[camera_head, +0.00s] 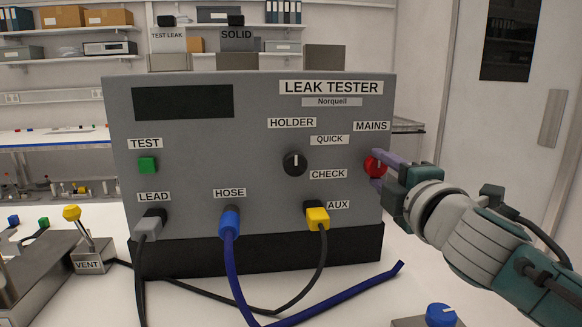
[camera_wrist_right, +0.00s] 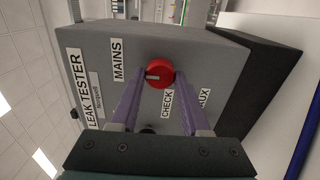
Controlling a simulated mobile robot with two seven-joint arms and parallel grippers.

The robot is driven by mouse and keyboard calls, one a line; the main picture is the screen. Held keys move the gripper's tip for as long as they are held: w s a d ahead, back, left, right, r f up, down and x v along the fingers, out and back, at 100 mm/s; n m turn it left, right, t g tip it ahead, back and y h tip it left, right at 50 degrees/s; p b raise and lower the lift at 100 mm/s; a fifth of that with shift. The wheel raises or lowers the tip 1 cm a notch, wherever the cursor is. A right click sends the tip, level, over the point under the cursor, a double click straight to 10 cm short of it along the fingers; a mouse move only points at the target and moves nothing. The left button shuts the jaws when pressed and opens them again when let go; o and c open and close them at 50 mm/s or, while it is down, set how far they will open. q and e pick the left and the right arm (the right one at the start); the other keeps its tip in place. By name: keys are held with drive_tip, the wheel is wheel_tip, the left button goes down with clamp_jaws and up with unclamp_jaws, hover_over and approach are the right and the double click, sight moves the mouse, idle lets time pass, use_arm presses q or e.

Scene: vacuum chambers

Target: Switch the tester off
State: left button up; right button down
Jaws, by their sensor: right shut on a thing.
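The grey leak tester (camera_head: 200,190) stands on the white bench, its front panel facing me. Its red MAINS knob (camera_head: 375,167) is at the panel's right side, below the MAINS label. My right gripper (camera_head: 374,168) is at this knob with its purple fingers on either side, shut on it. In the right wrist view the red knob (camera_wrist_right: 160,74) sits between the tips of my right gripper (camera_wrist_right: 161,80), and a pale mark shows on its face. The tester's dark display (camera_head: 183,102) is blank. My left gripper is not in view.
A black selector knob (camera_head: 294,163) and a green TEST button (camera_head: 148,165) are on the panel. Grey, blue and yellow plugs with cables hang below. A blue hose (camera_head: 335,293) lies on the bench. A yellow VENT lever (camera_head: 72,213) is at the left, a blue knob (camera_head: 440,315) at front right.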

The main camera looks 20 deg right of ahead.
drive_tip(key=shift+c, duration=1.9)
unclamp_jaws()
drive_tip(key=v, duration=1)
drive_tip(key=shift+d, duration=0.15)
